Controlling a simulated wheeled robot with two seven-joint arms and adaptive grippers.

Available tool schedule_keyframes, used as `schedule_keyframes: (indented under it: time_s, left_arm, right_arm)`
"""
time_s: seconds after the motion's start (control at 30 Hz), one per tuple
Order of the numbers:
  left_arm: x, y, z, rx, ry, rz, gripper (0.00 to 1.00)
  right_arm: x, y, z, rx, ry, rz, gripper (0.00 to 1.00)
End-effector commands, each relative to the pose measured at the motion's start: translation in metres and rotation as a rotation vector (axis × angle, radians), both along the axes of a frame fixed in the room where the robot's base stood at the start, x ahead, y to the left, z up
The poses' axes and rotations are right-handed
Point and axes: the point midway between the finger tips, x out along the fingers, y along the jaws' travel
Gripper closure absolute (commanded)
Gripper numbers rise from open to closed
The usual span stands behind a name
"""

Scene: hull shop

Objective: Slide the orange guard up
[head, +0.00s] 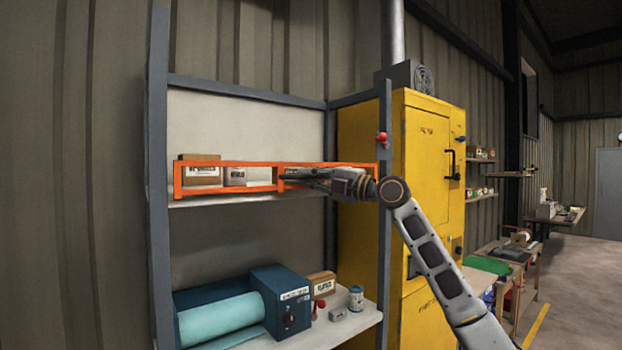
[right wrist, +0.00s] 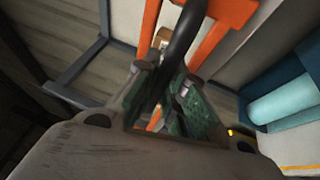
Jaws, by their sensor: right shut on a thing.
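The orange guard (head: 240,163) is a rectangular frame across the front of the upper shelf, between the two grey front posts. My right gripper (head: 288,178) reaches in from the right at the guard's middle upright. In the right wrist view, my right gripper (right wrist: 168,85) has its green-padded fingers close together at the orange guard (right wrist: 228,30). My left gripper is in neither view.
Boxes (head: 200,173) stand behind the guard on the upper shelf (head: 225,199). The lower shelf holds a blue machine (head: 283,300), a teal roll (head: 222,319) and small items. A red knob (head: 381,138) is on the right post. A yellow cabinet (head: 425,190) stands to the right.

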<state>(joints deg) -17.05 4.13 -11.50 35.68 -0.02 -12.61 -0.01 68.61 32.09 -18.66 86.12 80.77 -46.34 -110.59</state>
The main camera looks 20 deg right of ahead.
Motion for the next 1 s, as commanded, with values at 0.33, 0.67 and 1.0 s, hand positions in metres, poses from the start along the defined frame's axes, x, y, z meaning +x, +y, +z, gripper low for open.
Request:
schedule_keyframes:
  time_s: [0.33,0.67,1.0]
  left_arm:
    - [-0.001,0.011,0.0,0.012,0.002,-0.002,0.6]
    - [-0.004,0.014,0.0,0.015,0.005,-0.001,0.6]
    - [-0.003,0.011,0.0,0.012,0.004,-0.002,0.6]
  right_arm:
    - [-0.002,-0.003,0.007,0.009,-0.012,-0.004,0.79]
    - [-0.002,-0.003,0.005,0.006,-0.008,-0.002,0.79]
    - [-0.02,-0.02,-0.001,0.005,-0.006,-0.003,0.79]
